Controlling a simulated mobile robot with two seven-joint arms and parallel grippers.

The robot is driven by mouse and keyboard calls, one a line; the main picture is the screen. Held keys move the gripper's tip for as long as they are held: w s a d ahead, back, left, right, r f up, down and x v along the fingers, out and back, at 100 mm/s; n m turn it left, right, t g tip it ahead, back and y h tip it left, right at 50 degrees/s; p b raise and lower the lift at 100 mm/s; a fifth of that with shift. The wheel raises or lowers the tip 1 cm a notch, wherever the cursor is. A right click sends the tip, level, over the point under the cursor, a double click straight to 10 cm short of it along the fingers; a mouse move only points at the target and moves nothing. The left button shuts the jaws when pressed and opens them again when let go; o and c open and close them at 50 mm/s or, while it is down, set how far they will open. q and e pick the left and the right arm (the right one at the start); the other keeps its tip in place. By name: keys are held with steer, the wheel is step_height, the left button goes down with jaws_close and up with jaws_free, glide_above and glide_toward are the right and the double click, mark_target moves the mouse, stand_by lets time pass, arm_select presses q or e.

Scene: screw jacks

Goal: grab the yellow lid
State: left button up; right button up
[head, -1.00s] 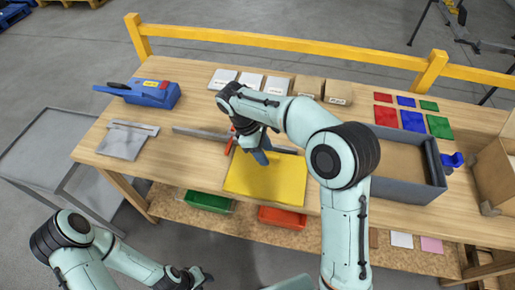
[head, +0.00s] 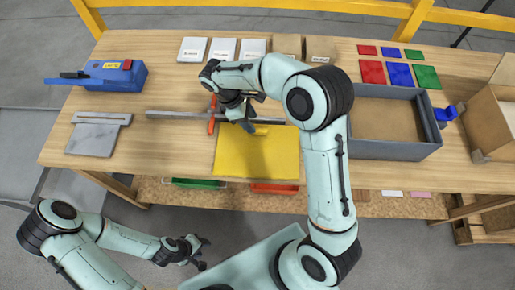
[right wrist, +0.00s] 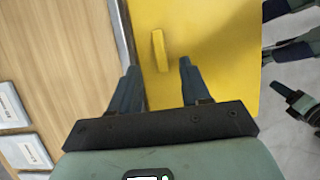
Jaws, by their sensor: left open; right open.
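The yellow lid (head: 257,155) lies flat on the wooden table, near its front edge. In the right wrist view the lid (right wrist: 215,75) shows a raised yellow bar handle (right wrist: 160,50). My right gripper (head: 248,124) is over the far part of the lid, pointing down. In the right wrist view my right gripper (right wrist: 158,68) is open and empty, with one finger to each side of the handle's line. The height gap to the handle is unclear. My left gripper (head: 206,254) is open and empty, in front of the table and away from the lid.
A metal rail (head: 180,115) and a red-orange tool part (head: 212,115) lie by the lid's far left. A grey tray (head: 398,150) stands to the right. White cards (head: 223,49) lie behind, and a blue device (head: 115,75) sits at the left.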

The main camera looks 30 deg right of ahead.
mark_target(259, 130)
steer(key=x, duration=0.5)
steer(key=shift+s+d, duration=0.15)
steer(key=shift+r, duration=0.1)
jaws_close()
